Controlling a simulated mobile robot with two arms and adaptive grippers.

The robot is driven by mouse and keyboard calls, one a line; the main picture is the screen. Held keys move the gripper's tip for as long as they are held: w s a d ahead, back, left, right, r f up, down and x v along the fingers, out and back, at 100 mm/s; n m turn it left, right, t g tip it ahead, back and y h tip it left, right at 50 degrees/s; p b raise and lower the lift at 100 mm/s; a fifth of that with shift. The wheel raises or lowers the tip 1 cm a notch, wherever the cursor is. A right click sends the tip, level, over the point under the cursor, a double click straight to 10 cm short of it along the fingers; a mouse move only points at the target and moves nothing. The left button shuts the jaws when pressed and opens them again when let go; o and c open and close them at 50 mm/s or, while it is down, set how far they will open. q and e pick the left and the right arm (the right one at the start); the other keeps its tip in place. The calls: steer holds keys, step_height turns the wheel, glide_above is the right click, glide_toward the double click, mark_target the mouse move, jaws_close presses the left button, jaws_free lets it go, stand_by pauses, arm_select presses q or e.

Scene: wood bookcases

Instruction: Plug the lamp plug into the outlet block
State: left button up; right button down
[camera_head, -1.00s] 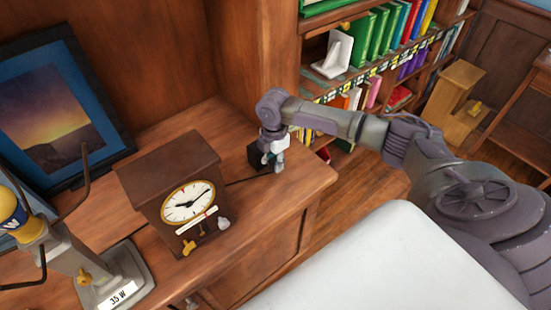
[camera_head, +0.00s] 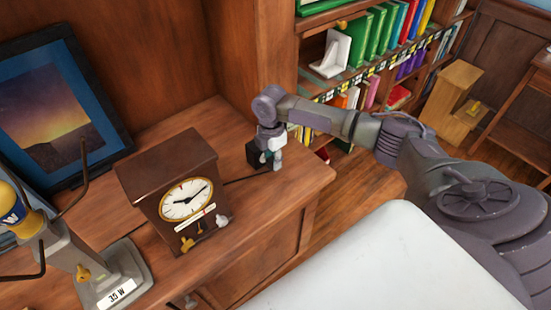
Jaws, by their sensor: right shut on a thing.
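The dark outlet block (camera_head: 254,152) stands on the wooden cabinet top near its right end, partly hidden behind my right gripper. My right gripper (camera_head: 271,164) points down right beside the block and is shut on the lamp plug, which is small and mostly hidden by the fingers. I cannot tell whether the plug touches the block. A dark cord (camera_head: 242,180) runs left from there across the cabinet top and passes behind the clock. The lamp (camera_head: 122,275), with a grey base labelled 35 W, stands at the lower left. My left gripper is not in view.
A brown clock (camera_head: 170,185) stands between the lamp and the block. A framed picture (camera_head: 60,125) leans at the back left. The cabinet top (camera_head: 285,190) is clear in front of my right gripper. Bookshelves (camera_head: 350,80) stand behind my right arm.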

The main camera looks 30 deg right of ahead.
mark_target(269, 157)
steer(key=shift+w+a+r+t, duration=0.15)
steer(key=shift+w+r+t, duration=0.15)
steer(key=shift+w+r, duration=0.55)
steer(key=shift+w+f, duration=0.1)
steer(key=shift+f, duration=0.05)
steer(key=c, duration=0.9)
jaws_free()
steer(key=shift+o, duration=0.5)
steer(key=r, duration=0.9)
steer(key=shift+s+a+r, duration=0.15)
steer(key=shift+s+r, duration=0.2)
steer(key=shift+r, duration=0.05)
steer(key=shift+s+d+r, duration=0.2)
steer(key=shift+s+r, duration=0.25)
steer(key=shift+g, duration=0.4)
